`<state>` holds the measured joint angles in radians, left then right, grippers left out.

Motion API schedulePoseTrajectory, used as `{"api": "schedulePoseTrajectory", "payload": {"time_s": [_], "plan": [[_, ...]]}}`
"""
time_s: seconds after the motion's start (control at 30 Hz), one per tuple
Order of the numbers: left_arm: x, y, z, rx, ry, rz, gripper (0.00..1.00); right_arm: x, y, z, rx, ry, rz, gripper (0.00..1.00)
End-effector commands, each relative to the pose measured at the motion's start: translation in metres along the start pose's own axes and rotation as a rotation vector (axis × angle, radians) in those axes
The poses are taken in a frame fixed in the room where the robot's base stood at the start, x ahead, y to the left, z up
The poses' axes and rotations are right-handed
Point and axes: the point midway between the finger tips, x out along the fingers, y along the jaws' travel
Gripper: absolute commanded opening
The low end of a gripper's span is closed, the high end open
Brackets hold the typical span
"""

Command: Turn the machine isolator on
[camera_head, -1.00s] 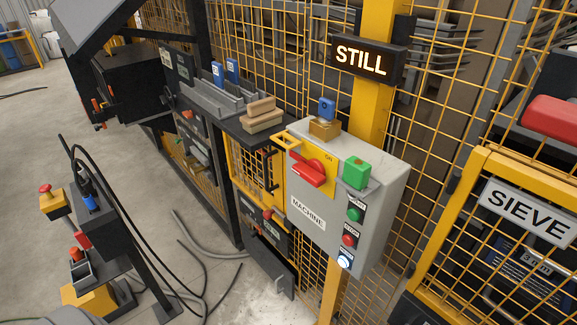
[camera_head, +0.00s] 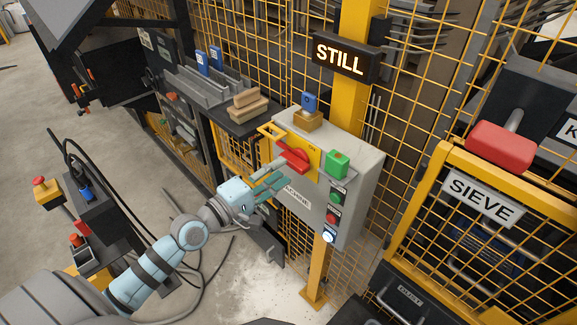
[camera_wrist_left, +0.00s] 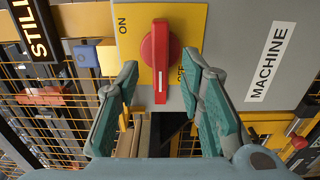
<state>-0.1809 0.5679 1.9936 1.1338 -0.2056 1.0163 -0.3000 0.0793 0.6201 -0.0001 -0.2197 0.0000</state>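The machine isolator is a red rotary handle (camera_head: 293,157) on a yellow plate (camera_head: 314,163), on the front of a grey box (camera_head: 362,172) labelled MACHINE. In the left wrist view, the handle (camera_wrist_left: 161,62) stands upright in the picture, along the OFF lettering, with ON at upper left. My left gripper (camera_head: 274,179) is in front of the box, just short of the handle. In the left wrist view, its two green fingers (camera_wrist_left: 162,80) are spread on either side of the handle, with no clear contact. My right gripper is out of view.
The box also carries a green block (camera_head: 337,163), a blue padlock-like piece (camera_head: 309,102) and several push buttons. A lit STILL sign (camera_head: 346,58) hangs above. Yellow mesh fencing stands behind.

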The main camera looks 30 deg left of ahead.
Motion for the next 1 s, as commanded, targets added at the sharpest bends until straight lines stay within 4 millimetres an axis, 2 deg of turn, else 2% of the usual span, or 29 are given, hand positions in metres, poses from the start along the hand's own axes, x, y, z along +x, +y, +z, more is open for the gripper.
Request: {"api": "schedulePoseTrajectory", "payload": {"time_s": [0.1,0.2,0.5,0.53,0.73,1.0], "plan": [[0.023,0.0,0.0,-0.001,0.002,0.003,0.35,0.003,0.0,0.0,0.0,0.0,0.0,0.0],[0.035,0.0,0.0,0.001,0.001,0.001,0.35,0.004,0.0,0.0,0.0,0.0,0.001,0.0],[0.039,0.0,0.0,0.002,0.0,-0.002,0.35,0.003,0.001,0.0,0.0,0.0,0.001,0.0],[0.039,0.0,0.0,0.002,0.0,-0.002,0.33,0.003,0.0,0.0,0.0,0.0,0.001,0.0],[0.039,-0.001,0.0,0.002,0.0,-0.002,0.01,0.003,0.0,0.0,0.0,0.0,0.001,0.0],[0.039,-0.001,0.0,0.009,0.0,-0.002,0.0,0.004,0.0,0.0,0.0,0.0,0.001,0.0]]}}
